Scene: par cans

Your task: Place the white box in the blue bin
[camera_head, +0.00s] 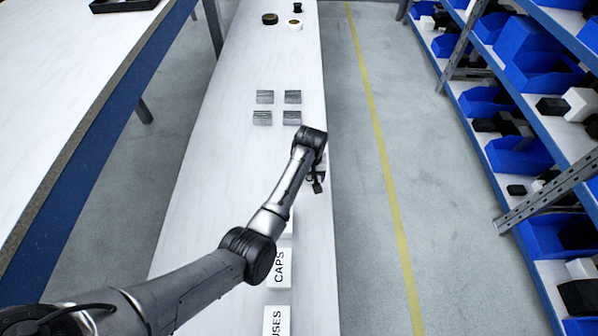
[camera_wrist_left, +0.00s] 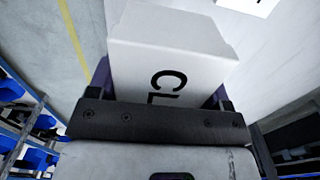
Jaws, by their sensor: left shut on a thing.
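My left gripper (camera_head: 317,182) is over the right edge of the long white table, seen from above and partly hidden by its own wrist. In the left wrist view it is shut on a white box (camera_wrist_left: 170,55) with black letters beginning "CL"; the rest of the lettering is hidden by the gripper. In the head view the arm mostly hides this box. Several blue bins stand on the shelves at right, one of them a large bin (camera_head: 518,154) on the middle level. I cannot tell which bin is meant. My right gripper is not in view.
White items marked "CAPS" (camera_head: 279,268) and "USES" (camera_head: 277,320) lie on the table (camera_head: 225,200) near my arm. Several small grey blocks (camera_head: 264,97) and tape rolls (camera_head: 294,25) are farther back. A clear floor aisle with a yellow line (camera_head: 385,165) separates table and shelves.

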